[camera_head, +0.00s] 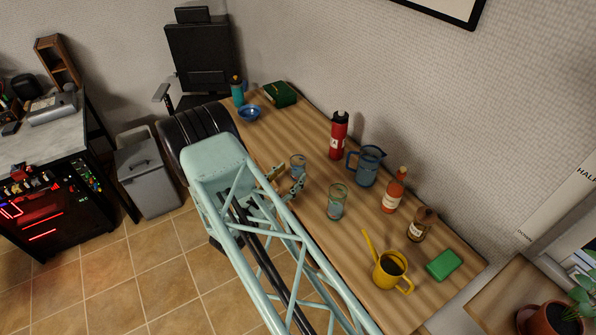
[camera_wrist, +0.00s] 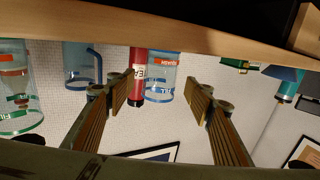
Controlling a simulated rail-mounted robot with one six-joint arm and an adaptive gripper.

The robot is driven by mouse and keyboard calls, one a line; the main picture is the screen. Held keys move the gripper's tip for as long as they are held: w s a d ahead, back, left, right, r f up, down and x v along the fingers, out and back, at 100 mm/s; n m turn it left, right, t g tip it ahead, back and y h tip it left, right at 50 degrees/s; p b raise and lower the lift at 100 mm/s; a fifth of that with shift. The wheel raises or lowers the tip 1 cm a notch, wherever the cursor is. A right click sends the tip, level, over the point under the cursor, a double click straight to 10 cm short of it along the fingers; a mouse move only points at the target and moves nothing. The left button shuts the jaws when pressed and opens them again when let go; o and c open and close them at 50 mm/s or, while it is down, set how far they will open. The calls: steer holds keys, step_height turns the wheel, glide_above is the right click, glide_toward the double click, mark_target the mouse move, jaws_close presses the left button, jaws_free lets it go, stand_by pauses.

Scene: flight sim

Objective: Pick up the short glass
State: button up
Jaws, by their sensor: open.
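The short glass (camera_head: 298,162) is clear with a bluish tint and stands upright on the wooden table (camera_head: 315,125), near its left edge. My gripper (camera_head: 284,181) is open and empty at the table's edge, just in front of the glass. Its fingers (camera_wrist: 160,98) appear apart from the glass, though the exact gap cannot be told. A taller glass (camera_head: 337,203) with a green rim stands to the right; it also shows in the wrist view (camera_wrist: 18,95).
A red bottle (camera_head: 338,137) and blue pitcher (camera_head: 366,167) stand behind the glasses. Sauce bottles (camera_head: 393,193), a yellow watering can (camera_head: 391,272) and a green box (camera_head: 444,265) are farther right. A blue bowl (camera_head: 249,113) is at the far end, with clear tabletop before it.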

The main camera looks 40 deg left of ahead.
mark_target(294, 170)
steer(key=shift+w+a, duration=0.2)
steer(key=shift+w, duration=2.4)
steer(key=shift+c, duration=0.3)
steer(key=c, duration=1)
steer(key=shift+r, duration=0.25)
steer(key=shift+r, duration=4.6)
steer(key=shift+r, duration=0.15)
